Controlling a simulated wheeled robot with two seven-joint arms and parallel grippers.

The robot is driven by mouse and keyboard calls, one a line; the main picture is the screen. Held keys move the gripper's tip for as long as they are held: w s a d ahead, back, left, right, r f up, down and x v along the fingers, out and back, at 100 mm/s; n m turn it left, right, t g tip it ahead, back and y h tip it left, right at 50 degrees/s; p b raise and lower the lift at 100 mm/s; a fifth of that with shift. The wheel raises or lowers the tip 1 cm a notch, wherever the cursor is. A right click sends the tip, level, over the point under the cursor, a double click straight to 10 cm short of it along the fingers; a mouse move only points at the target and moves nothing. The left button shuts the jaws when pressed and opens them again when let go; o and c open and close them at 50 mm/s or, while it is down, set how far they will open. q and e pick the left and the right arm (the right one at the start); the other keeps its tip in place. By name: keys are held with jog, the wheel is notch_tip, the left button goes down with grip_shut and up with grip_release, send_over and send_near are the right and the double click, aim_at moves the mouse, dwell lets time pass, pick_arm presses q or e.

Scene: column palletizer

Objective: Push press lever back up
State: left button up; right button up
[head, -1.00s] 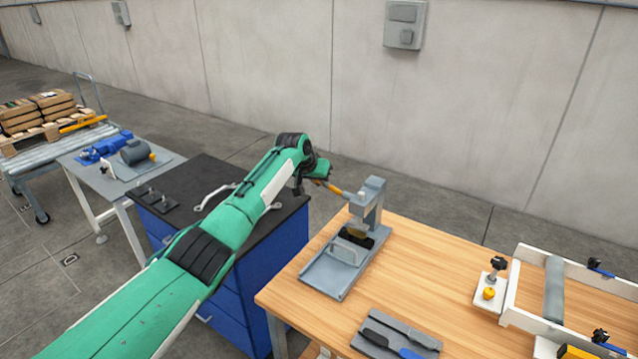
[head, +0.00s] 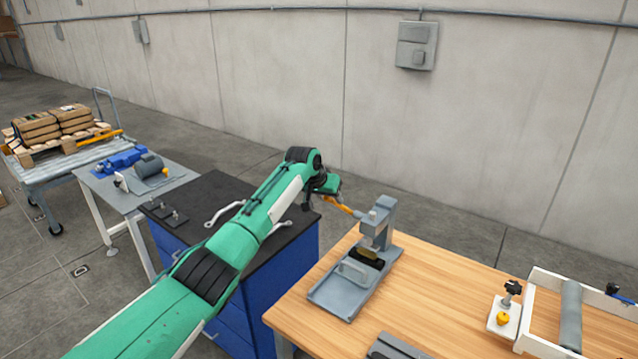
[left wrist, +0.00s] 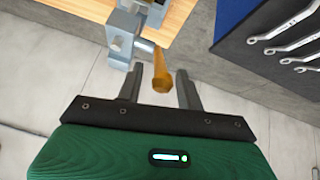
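The grey press (head: 381,223) stands near the left back corner of the wooden table. Its lever has an orange handle (head: 339,204) that sticks out to the left, past the table edge, and slopes up toward its free end. My left gripper (head: 330,190) is at this free end. In the left wrist view my left gripper (left wrist: 160,88) is open, and the orange handle (left wrist: 162,76) shows between its fingers with a gap on each side. I cannot tell whether a finger touches it. My right gripper is not in view.
The wooden table (head: 440,290) carries a fixture with a grey roller (head: 571,315) at right. A blue cabinet (head: 285,265) with a black top stands under my left arm, with wrenches (head: 222,214) on it. A wall lies behind.

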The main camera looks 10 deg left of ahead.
pick_arm(q)
jog(key=b+v, duration=0.4)
jog(key=v, duration=0.8)
jog(key=shift+r, duration=0.15)
jog(key=shift+s, duration=0.1)
